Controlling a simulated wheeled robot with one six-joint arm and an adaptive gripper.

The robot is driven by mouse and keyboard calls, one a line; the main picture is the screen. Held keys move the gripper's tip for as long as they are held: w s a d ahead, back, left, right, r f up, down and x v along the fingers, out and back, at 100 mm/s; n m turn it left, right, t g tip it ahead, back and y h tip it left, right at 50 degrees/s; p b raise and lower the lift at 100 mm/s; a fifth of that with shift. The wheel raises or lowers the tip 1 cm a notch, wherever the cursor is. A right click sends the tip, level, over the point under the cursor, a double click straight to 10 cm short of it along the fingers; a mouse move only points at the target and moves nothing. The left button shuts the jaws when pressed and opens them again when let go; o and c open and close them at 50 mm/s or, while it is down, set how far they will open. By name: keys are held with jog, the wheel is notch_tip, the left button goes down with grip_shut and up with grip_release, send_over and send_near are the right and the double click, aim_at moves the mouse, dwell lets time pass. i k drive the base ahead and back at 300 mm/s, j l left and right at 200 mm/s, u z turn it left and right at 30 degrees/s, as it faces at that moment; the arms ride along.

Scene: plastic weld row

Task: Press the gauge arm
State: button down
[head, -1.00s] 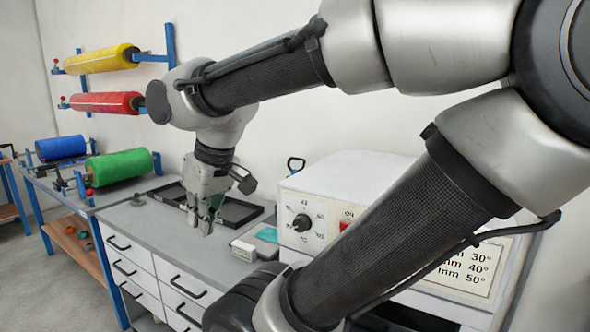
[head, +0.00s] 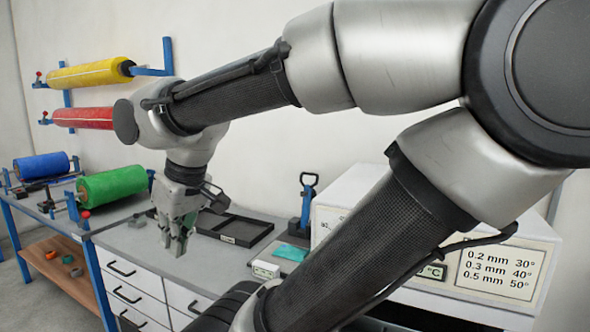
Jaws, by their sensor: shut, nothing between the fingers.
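A blue upright lever with a black loop handle (head: 306,205) stands at the back of the grey bench, beside the white machine. It may be the gauge arm; I cannot tell for sure, and its base is partly hidden. My gripper (head: 177,248) points down over the bench, left of the lever and clear of it. Its fingers are shut and empty. It is in front of and left of the black tray.
A black tray (head: 245,230), a small white box (head: 265,270) and a teal piece (head: 290,252) lie on the bench. A white machine (head: 340,205) stands at right, partly behind my arm. Green (head: 113,185) and blue (head: 42,167) rolls are at left.

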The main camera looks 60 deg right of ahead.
aim_at(309, 194)
jog(key=i+j, duration=0.45)
jog(key=i, duration=0.15)
jog(key=z, duration=1.8)
